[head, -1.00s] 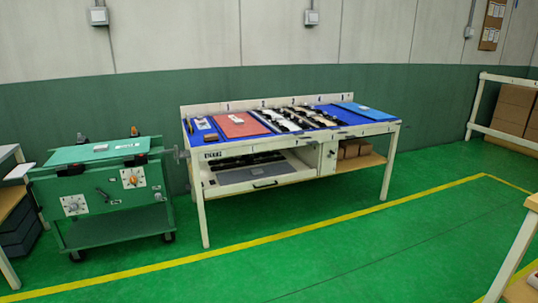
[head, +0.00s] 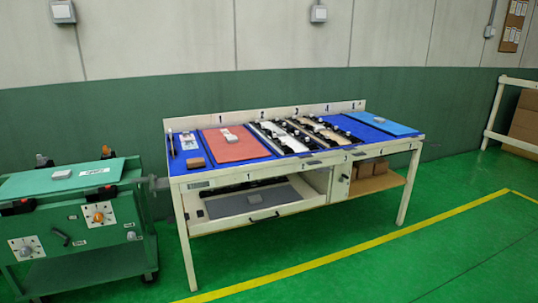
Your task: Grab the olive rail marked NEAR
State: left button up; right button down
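No olive rail marked NEAR can be made out in the head view. The workbench (head: 300,176) has a blue top with a red mat (head: 235,150) at left and a lighter blue mat (head: 382,123) at right. Between them lie several dark and pale long pieces (head: 301,135), too small to tell colour or marking surely. An open drawer (head: 228,217) under the top holds a grey mat (head: 240,203) and dark long pieces behind it. Neither of my grippers is in view.
A green trolley (head: 78,262) with knobs and a green board (head: 62,182) stands left of the bench. Brown boxes (head: 372,168) sit on the bench's lower right shelf. Green floor (head: 330,280) in front is clear, with a yellow line. A rack (head: 495,115) stands far right.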

aim_at(281, 145)
jog(key=i+z, duration=0.2)
jog(key=i, duration=0.35)
jog(key=i+j+z, duration=0.15)
jog(key=i, duration=0.4)
jog(key=i+j+z, duration=0.2)
jog(key=i+z, duration=0.15)
jog(key=i+j+z, duration=0.4)
jog(key=l, duration=0.1)
